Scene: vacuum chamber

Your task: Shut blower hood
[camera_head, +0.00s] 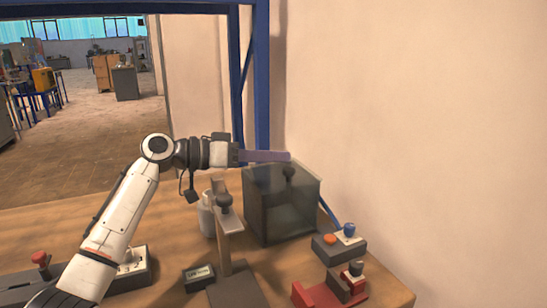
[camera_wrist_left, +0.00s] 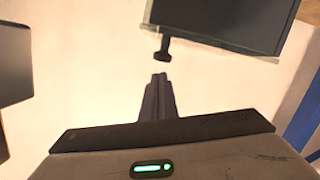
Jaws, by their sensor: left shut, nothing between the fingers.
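A dark, see-through box (camera_head: 265,205) stands on the wooden bench near the wall and looks like the blower hood. It has a black knob (camera_head: 289,174) near its upper edge. I cannot tell from these views how far the hood is open. My left gripper (camera_head: 288,156) is shut and empty, with its fingers stretched out at the height of the box's top. In the left wrist view, the shut fingers (camera_wrist_left: 159,80) point at the knob (camera_wrist_left: 163,50) with a visible gap. The dark panel (camera_wrist_left: 225,20) lies beyond it. My right gripper is not in view.
On the bench (camera_head: 180,225) stand a post with a black knob (camera_head: 225,202), a white bottle (camera_head: 206,215), a small display (camera_head: 199,276), a button box (camera_head: 338,246) and a red fixture (camera_head: 325,292). A blue frame (camera_head: 262,80) rises behind; a plain wall closes the right side.

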